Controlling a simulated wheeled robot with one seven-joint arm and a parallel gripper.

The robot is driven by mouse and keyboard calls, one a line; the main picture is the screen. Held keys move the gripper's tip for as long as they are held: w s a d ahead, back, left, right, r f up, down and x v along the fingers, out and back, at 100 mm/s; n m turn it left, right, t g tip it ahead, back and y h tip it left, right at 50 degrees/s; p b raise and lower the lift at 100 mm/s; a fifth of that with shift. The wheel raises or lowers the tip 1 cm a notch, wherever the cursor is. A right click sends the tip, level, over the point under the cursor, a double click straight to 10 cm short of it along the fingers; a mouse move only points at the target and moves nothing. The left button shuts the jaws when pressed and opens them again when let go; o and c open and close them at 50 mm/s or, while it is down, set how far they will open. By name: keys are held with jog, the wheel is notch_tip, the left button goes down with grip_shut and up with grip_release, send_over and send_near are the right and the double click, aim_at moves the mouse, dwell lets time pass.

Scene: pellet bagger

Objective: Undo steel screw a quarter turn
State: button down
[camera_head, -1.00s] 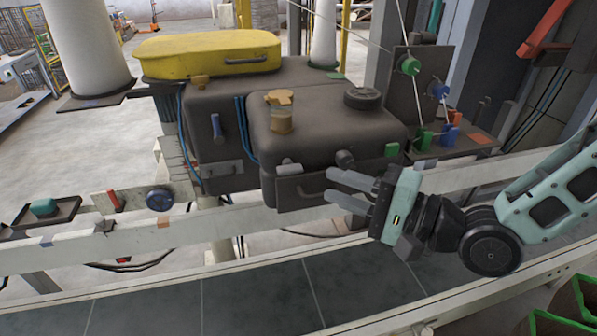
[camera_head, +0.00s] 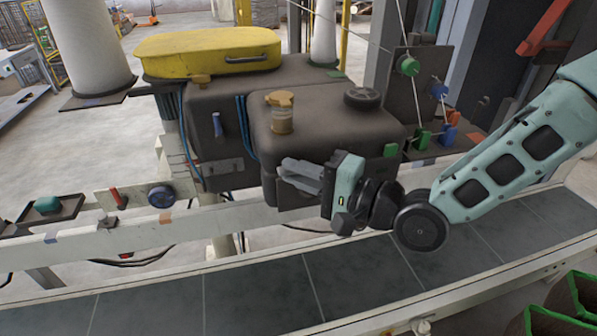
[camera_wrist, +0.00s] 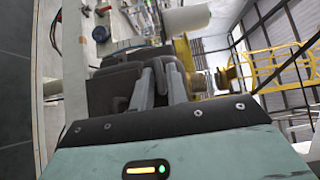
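The steel screw cannot be made out now. A small grey fitting showed earlier on the front of the smaller dark box (camera_head: 340,128), where my fingers now are. My gripper (camera_head: 286,173) is at the left part of that front face, pointing left, and its fingers cover the spot. In the wrist view my gripper (camera_wrist: 160,64) has its two grey fingers close together with a narrow gap against the dark housing. I cannot tell whether they hold anything.
A yellow case (camera_head: 207,52) lies on the larger dark box (camera_head: 212,108). An amber cup (camera_head: 281,118) and a black cap (camera_head: 363,97) are on the smaller box. A white rail (camera_head: 130,238) runs below. Green and blue pulleys (camera_head: 408,65) stand at right.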

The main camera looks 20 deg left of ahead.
jog(key=shift+r+h+p, duration=0.15)
jog(key=shift+h+p, duration=0.2)
jog(key=shift+h, duration=0.05)
jog(key=n+t+h+p, duration=0.1)
jog(key=n+h+p, duration=0.2)
jog(key=h+p, duration=0.1)
jog(key=r+n+t+h+p, duration=0.1)
jog(key=n+h+p, duration=0.2)
jog(key=h+p, duration=0.1)
jog(key=a+n+t+h+p, duration=0.1)
jog(key=n+h+p, duration=0.1)
jog(key=p, duration=0.3)
jog(key=shift+s+r+n+t+h, duration=0.2)
jog(key=shift+s+n+t+h, duration=0.15)
jog(key=shift+h, duration=0.55)
jog(key=shift+f+p, duration=0.25)
jog(key=shift+p, duration=0.35)
jog(key=c, duration=1.5)
grip_release()
jog(key=shift+c, duration=0.2)
